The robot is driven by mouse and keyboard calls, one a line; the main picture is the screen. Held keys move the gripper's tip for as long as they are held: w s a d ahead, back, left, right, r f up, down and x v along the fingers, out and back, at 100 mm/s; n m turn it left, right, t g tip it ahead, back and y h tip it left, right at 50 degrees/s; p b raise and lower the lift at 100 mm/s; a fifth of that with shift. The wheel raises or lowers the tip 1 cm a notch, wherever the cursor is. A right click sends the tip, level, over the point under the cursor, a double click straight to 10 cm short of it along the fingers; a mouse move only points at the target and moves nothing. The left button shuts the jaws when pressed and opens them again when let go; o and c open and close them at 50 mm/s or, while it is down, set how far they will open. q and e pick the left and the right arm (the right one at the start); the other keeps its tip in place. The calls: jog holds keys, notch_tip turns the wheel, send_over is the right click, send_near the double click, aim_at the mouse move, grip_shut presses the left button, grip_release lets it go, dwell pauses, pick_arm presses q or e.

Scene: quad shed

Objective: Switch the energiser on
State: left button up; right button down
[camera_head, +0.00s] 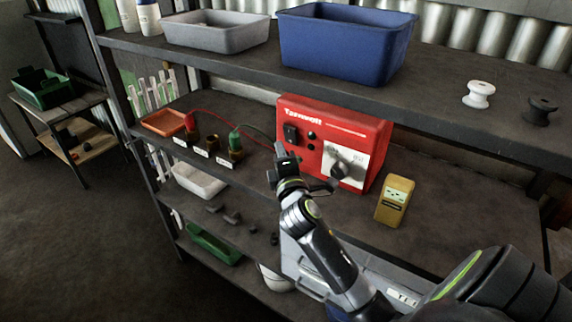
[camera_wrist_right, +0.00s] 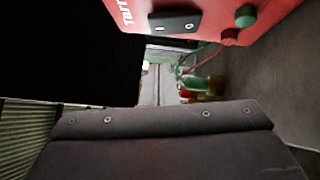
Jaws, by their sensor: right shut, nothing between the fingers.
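The red energiser (camera_head: 352,128) stands on the middle shelf. Its black rocker switch (camera_head: 291,134) is at the upper left of its front, and a dark knob (camera_head: 338,170) sits on a pale dial plate. My right gripper (camera_head: 285,158) is shut and empty, in front of the energiser's lower left, just below the switch in the picture. I cannot tell whether it touches the box. In the right wrist view the energiser (camera_wrist_right: 215,8) fills the top, with the rocker (camera_wrist_right: 175,22) showing its marks. Which side is pressed is unclear. My left gripper is out of view.
Red and green capped posts (camera_head: 235,145) with wires stand left of the energiser, beside an orange tray (camera_head: 164,122). A yellow meter (camera_head: 394,200) stands to its right. The upper shelf holds a blue bin (camera_head: 345,45), a grey tray (camera_head: 215,38) and two spools (camera_head: 478,94).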

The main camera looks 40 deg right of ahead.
aim_at(288, 128)
jog(key=shift+w+d+r+p, duration=0.15)
jog(key=shift+w+d, duration=0.15)
jog(key=shift+d, duration=0.3)
jog(key=shift+w+d+r+p, duration=0.2)
jog(key=shift+w+d, duration=0.15)
jog(key=shift+d, duration=0.3)
jog(key=shift+w+d+r+p, duration=0.15)
jog(key=shift+w+d, duration=0.15)
jog(key=shift+d, duration=0.3)
jog(key=p, duration=0.1)
jog(key=r+p, duration=0.1)
jog(key=shift+w+d+m+g+p, duration=0.15)
jog(key=shift+d+m+g+p, duration=0.15)
jog(key=shift+m+p, duration=0.1)
jog(key=shift+f, duration=0.3)
